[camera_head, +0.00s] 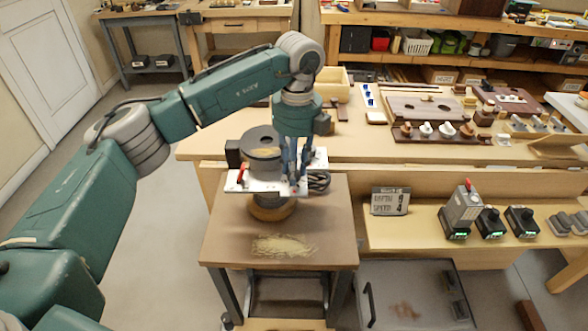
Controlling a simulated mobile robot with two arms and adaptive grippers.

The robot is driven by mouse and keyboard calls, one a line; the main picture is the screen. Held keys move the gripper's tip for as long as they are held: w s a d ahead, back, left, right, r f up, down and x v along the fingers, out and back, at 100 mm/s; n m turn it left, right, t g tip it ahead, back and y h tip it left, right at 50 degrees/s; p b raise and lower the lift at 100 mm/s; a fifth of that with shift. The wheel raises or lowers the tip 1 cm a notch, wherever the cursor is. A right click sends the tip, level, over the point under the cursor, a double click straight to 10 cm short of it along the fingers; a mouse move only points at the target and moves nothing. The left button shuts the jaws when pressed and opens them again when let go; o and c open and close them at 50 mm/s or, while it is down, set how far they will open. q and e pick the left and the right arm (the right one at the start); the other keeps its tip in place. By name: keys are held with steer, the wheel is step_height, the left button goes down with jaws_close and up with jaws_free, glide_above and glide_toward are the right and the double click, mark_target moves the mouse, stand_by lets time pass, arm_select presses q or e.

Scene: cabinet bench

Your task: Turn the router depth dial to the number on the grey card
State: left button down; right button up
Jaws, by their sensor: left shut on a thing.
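The router (262,141) stands on a small brown table, with a black round top, a white plate (258,186) and a tan round base. My left gripper (293,180) comes down from above at the router's right side. Its fingers are shut on the router depth dial, which they mostly hide; its setting cannot be read. The grey card (390,201) stands to the right on the bench's lower shelf. It has a depth line and a speed line; the depth figure looks like 9 and the speed figure like 4, both small. My right gripper is out of view.
A red lever (241,173) sits on the plate's left, and a black coiled cord (319,180) on its right. Sawdust (283,246) lies on the table front. Chargers (490,223) with a grey battery (461,210) stand right of the card. The shelf around the card is clear.

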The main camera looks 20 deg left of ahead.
arm_select(q)
steer(key=shift+w+r+n, duration=0.1)
steer(key=shift+n, duration=2.1)
steer(key=c, duration=1.5)
jaws_free()
steer(key=shift+o, duration=0.2)
step_height(320, 180, up, 12)
steer(key=shift+w, duration=0.15)
steer(key=shift+d, duration=0.1)
